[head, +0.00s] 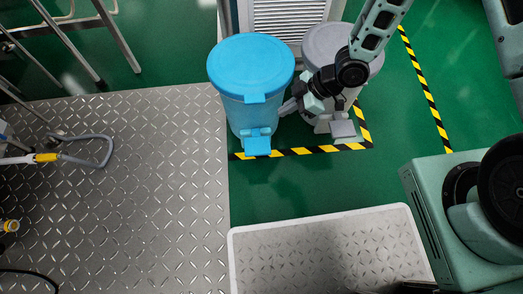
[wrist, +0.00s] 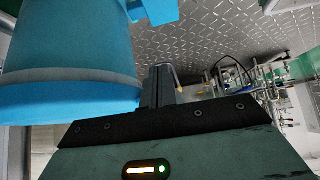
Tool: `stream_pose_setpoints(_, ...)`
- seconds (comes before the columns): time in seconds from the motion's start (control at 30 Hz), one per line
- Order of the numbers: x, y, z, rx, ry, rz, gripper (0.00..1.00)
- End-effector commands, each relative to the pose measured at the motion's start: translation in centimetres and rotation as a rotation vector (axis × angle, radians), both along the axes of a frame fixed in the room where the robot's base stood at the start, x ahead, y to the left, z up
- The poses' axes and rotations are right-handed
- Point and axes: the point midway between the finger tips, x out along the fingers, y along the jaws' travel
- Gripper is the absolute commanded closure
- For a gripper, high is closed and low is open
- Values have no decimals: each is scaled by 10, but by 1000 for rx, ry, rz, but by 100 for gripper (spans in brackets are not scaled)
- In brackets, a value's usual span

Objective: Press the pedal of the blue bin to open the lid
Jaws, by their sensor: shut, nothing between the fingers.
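The blue bin (head: 243,105) stands upright at the upper middle of the head view, with its round lid (head: 250,62) down. Its blue pedal (head: 257,146) sticks out at the bottom front. In the wrist view the bin (wrist: 65,45) fills the upper left and appears upside down, with a blue part that looks like the pedal (wrist: 155,10) at the top edge. My gripper (head: 286,108) is shut and empty just right of the bin's body, above and right of the pedal. Its closed fingers also show in the wrist view (wrist: 161,85). Whether it touches the bin is unclear.
A grey bin (head: 314,45) with a grey pedal (head: 342,129) stands right of the blue one, partly behind my arm. Yellow-black tape (head: 300,151) marks the green floor. A metal checkered plate (head: 110,210) lies left, and a white-edged platform (head: 320,250) in front.

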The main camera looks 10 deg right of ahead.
Motion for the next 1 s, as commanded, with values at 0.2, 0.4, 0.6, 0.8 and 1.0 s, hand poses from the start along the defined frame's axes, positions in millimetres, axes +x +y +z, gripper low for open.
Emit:
stream_pose_setpoints(0.2, -11, 1, -42, 76, 2, 42, 100)
stream_pose_setpoints(0.4, -11, 1, -41, 84, 1, 45, 100)
stream_pose_setpoints(0.6, -12, 2, -42, 82, 1, 45, 100)
stream_pose_setpoints(0.8, -11, 16, -59, 82, 2, 47, 100)
stream_pose_setpoints(1.0, -11, 44, -90, 81, 2, 48, 100)
